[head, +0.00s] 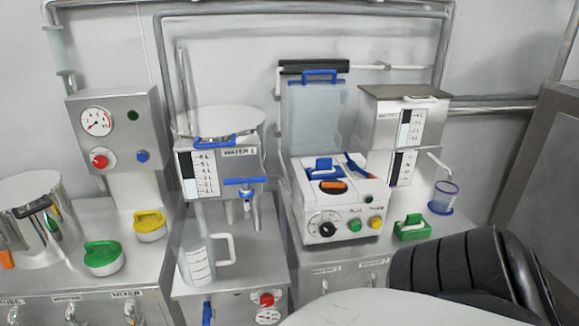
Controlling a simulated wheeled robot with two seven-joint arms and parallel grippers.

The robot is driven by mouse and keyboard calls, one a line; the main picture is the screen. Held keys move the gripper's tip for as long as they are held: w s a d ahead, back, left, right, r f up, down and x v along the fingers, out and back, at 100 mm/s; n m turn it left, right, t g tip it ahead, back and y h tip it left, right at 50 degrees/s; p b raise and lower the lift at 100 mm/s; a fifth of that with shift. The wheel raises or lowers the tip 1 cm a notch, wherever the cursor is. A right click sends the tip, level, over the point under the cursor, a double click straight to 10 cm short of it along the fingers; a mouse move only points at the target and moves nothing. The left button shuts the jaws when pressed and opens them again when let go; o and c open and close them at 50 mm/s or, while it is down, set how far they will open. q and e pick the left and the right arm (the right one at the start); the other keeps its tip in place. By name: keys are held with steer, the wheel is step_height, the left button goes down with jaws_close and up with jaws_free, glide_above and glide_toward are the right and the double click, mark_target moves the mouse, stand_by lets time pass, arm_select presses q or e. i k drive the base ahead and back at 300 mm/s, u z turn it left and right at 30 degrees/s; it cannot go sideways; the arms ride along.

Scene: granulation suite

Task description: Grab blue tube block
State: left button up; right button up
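A blue block-like part with a raised handle (322,168) sits on top of the white control box (310,205) at the centre. I cannot tell for sure whether it is the blue tube block. A flat orange piece (333,186) lies in a dark slot in front of it. A second, slanted blue and dark part (357,165) is to its right on the same box. Neither of my grippers shows in the head view. A black ribbed part and a pale rounded part at the lower right look like my own body.
A clear jug (198,262) stands left of the control box on the steel bench. Green (103,257) and yellow (149,225) handled pieces stand further left. A green handled block (411,227) and a small blue-rimmed cup (443,196) are to the right.

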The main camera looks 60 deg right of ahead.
mark_target(324, 169)
steer(key=z, duration=0.5)
steer(key=i, duration=0.95)
steer(key=z, duration=1.35)
steer(key=i, duration=0.25)
steer(key=z, duration=0.15)
